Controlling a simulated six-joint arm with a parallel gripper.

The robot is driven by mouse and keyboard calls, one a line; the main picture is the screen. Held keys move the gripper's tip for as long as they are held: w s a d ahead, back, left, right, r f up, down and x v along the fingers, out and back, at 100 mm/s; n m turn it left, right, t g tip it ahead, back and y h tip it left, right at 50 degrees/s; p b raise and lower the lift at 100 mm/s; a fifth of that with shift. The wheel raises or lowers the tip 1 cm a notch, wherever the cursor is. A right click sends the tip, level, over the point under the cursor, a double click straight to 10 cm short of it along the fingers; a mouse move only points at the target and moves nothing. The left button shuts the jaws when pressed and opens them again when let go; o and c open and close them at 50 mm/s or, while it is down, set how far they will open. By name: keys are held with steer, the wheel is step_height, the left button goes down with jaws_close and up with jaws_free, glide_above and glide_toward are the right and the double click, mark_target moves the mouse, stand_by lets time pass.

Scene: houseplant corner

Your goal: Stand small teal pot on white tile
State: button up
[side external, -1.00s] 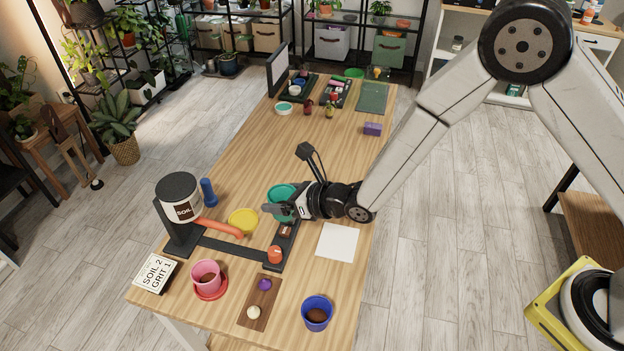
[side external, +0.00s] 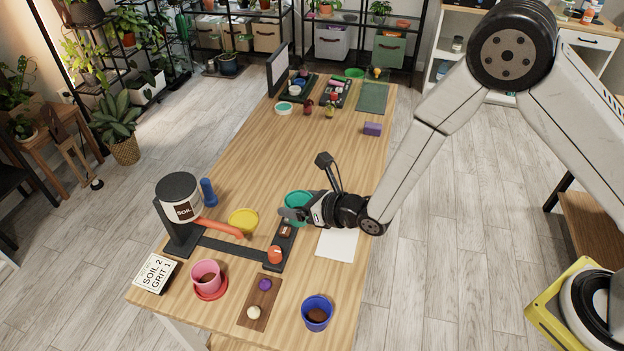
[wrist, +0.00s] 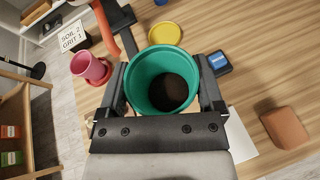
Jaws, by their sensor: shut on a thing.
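The teal pot (side external: 297,197), with dark soil inside, is in my gripper (side external: 289,213). In the wrist view the pot (wrist: 137,88) sits upright between the two jaws (wrist: 162,92), which are shut on its sides. It appears to be held above the bench, but the exact height is hard to tell. The white tile (side external: 337,246) lies flat and bare on the bench, in front and to the right of the pot. My wrist partly covers its upper edge. In the wrist view the tile (wrist: 241,136) shows partly behind the right jaw.
The black dispenser stand with an orange button (side external: 275,253) lies left of the tile. A yellow dish (side external: 243,219), a pink pot (side external: 206,272), a blue pot (side external: 317,311) and a wooden board (side external: 256,310) are nearby. Bare wood surrounds the tile's near side.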

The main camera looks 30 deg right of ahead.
steer(key=s+d+f+m+h, duration=0.1)
steer(key=d, duration=0.1)
steer(key=s+d+f+m+t+h, duration=0.1)
steer(key=d+f, duration=0.1)
steer(key=d, duration=0.1)
steer(key=s+d+f+m+h, duration=0.1)
steer(key=d+f, duration=0.1)
steer(key=d, duration=0.1)
steer(key=shift+s+d+t+h, duration=0.2)
steer(key=shift+t+h, duration=0.1)
steer(key=shift+h, duration=0.1)
steer(key=shift+f, duration=0.15)
glide_above(337, 241)
steer(key=shift+f, duration=2.35)
steer(key=shift+f, duration=0.1)
steer(key=o, duration=1)
steer(key=shift+v, duration=6.05)
